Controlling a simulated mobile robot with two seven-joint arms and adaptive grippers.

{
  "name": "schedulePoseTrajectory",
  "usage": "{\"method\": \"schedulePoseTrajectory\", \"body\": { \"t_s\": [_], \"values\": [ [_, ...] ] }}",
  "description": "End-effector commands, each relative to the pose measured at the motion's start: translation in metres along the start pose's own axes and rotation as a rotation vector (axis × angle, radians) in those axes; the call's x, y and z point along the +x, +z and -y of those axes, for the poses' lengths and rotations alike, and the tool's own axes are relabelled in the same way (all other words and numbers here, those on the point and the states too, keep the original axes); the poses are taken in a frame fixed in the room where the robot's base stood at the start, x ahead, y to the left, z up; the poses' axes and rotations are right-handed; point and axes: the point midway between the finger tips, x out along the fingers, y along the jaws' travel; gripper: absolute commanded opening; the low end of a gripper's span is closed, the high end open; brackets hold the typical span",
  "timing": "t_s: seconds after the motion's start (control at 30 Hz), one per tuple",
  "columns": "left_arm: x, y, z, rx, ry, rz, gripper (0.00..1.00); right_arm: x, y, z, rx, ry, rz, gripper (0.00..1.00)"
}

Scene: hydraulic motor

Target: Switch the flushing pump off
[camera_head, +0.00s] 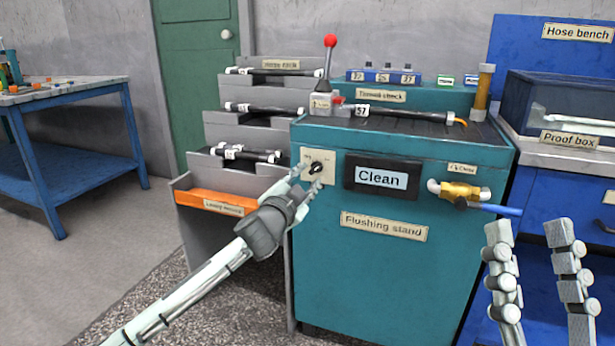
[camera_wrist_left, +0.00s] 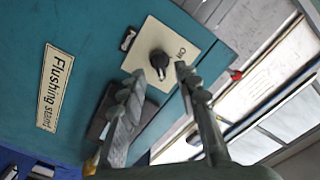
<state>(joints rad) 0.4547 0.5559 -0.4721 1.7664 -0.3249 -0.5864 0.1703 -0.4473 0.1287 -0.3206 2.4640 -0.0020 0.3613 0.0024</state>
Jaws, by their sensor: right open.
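The black rotary knob (camera_head: 317,168) sits on a cream switch plate (camera_head: 326,158) at the upper left of the teal flushing stand's front. In the left wrist view the knob (camera_wrist_left: 159,60) shows beside an "ON" mark; its pointer is directed away from that mark, towards the picture's bottom. My left gripper (camera_head: 309,178) is at the plate, fingers spread on either side of the knob with gaps visible; I cannot tell whether either finger touches it.
The flushing stand (camera_head: 390,280) carries a "Clean" display (camera_head: 381,177), a brass valve with a blue handle (camera_head: 460,191), a hose (camera_head: 400,115) and a red-knobbed lever (camera_head: 329,60) on top. Grey hose racks (camera_head: 245,130) stand left, a blue hose bench (camera_head: 560,200) right.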

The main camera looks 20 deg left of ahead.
Motion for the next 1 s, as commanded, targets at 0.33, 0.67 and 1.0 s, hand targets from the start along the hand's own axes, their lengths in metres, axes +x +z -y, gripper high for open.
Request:
{"method": "schedulePoseTrajectory", "body": {
  "t_s": [0.33,0.67,1.0],
  "values": [
    [0.041,0.0,-0.001,0.0,0.0,0.001,0.32,-0.003,-0.011,-0.002,-0.006,0.001,-0.079,0.43],
    [0.043,0.001,-0.001,-0.001,0.0,0.002,0.27,-0.003,-0.012,-0.002,-0.007,0.0,-0.085,0.43],
    [0.043,0.001,-0.001,-0.002,0.0,0.002,0.0,-0.002,-0.011,-0.002,-0.007,0.0,-0.083,0.43]
  ]
}}
